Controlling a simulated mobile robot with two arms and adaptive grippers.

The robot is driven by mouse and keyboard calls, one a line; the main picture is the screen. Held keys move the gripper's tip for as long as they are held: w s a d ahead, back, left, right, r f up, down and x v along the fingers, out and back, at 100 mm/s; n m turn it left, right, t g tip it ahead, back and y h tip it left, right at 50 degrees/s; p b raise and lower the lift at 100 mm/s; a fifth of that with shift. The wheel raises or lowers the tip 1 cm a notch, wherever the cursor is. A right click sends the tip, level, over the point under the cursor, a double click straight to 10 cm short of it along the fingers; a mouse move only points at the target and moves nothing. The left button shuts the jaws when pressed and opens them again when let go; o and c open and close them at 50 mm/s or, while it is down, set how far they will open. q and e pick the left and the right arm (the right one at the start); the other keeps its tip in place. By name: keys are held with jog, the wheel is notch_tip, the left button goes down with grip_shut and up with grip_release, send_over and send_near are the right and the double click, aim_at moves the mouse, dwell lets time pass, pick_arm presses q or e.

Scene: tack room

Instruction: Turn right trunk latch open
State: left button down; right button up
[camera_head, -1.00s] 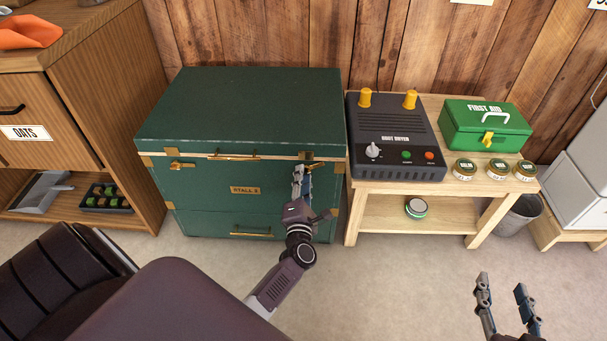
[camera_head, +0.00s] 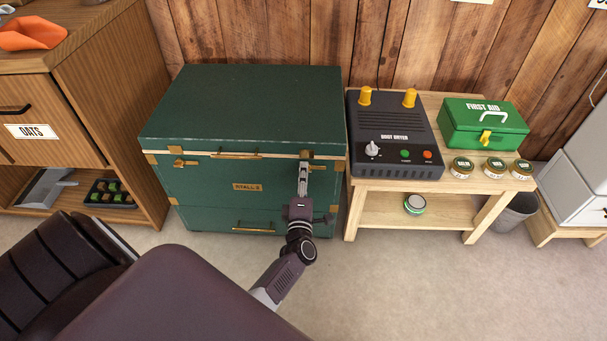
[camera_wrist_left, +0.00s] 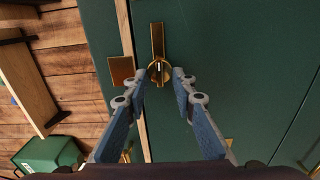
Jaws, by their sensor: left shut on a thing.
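The green trunk (camera_head: 240,110) stands against the wall with its lid down. Its right latch (camera_head: 318,168) is brass, on the front just under the lid seam, partly hidden by my gripper. My left gripper (camera_head: 304,166) reaches it from the front. In the left wrist view, the latch (camera_wrist_left: 157,38) has a round pivot between my fingertips (camera_wrist_left: 160,73), and its bar lies roughly along the lid seam. The fingers are shut on the latch. The left latch (camera_head: 180,163) is free at the trunk's other side. My right gripper is out of view.
A wooden bench (camera_head: 380,190) stands close on the trunk's right, with a boot dryer (camera_head: 395,135), a green first aid box (camera_head: 483,128) and several tins. A wooden cabinet (camera_head: 110,110) stands at left. The floor in front is clear.

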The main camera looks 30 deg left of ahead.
pick_arm(q)
jog(key=shift+f, duration=0.1)
jog(key=c, duration=1.6)
grip_release()
jog(key=v, duration=1.2)
